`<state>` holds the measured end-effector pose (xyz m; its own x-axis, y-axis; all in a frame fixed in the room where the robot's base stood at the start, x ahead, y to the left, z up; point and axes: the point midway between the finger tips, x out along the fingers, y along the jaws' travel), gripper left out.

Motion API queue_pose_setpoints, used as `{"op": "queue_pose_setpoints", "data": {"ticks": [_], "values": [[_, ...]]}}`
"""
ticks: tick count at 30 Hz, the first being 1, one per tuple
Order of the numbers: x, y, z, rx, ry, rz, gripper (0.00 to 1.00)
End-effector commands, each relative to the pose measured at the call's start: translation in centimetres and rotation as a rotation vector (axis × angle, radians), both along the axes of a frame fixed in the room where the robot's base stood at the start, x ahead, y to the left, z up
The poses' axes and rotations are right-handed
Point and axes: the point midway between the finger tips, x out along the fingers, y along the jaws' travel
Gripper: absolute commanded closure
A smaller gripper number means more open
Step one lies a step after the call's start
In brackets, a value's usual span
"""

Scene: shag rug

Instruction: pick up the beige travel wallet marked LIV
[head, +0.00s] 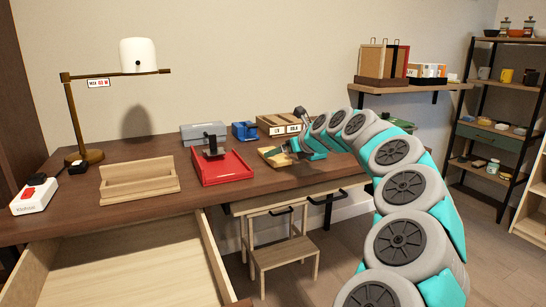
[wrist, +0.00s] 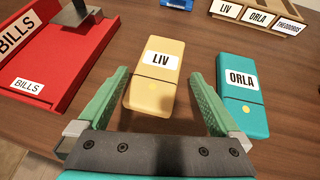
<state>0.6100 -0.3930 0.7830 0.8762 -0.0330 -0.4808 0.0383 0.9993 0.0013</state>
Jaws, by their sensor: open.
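The beige travel wallet (wrist: 152,92) marked LIV lies flat on the desk in the middle of the wrist view, its white label facing up. My gripper (wrist: 158,78) is open, with one green finger on each side of the wallet. The left finger looks close to its left edge; I cannot tell whether they touch. In the head view the wallet (head: 271,154) shows beside my gripper (head: 292,147), which partly covers the area. A teal wallet (wrist: 242,102) marked ORLA lies just right of the right finger.
A red tray (wrist: 50,85) marked BILLS stands to the left. A wooden holder (wrist: 258,14) labelled LIV, ORLA and THEODOROS is behind. A blue object (head: 245,131) and a grey box (head: 203,133) stand at the back. A drawer (head: 130,275) is open at front left.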

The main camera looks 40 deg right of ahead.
Motion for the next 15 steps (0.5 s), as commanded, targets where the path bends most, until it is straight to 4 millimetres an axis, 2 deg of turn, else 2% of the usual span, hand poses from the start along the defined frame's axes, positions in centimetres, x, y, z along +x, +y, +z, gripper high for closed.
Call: {"op": "queue_pose_setpoints", "data": {"ticks": [6,15], "values": [[2.5,0.0,-1.2,-0.002,-0.002,0.000,0.00],[3.1,0.0,-1.6,-0.002,-0.002,-0.001,0.00]]}}
